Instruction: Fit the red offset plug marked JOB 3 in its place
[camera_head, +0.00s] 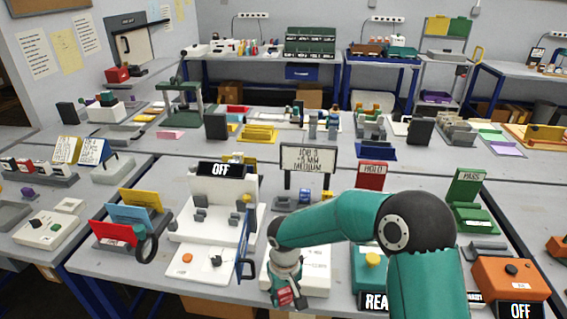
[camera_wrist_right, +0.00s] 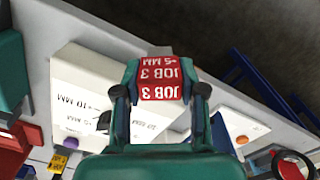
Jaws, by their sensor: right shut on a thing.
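My right gripper (camera_head: 284,290) is shut on the red offset plug (camera_wrist_right: 160,80), which is marked JOB 3 and +5 MM in the right wrist view. In the head view the plug (camera_head: 286,297) shows as a small red piece at the fingertips. A white block (camera_wrist_right: 82,85) with offset marks, one reading +10 MM, lies beyond and partly behind the gripper. In the head view this block (camera_head: 317,270) is partly hidden by my right arm. Its seat for the plug cannot be made out. My left gripper is not in view.
A white machine (camera_head: 207,218) with an OFF display (camera_head: 220,170) stands left of the block. A sign (camera_head: 307,158) reading JOB 3, +5 MM, MEDIUM stands behind. A blue bar (camera_head: 246,255) stands close left of my gripper. A teal box (camera_head: 371,265) is on the right.

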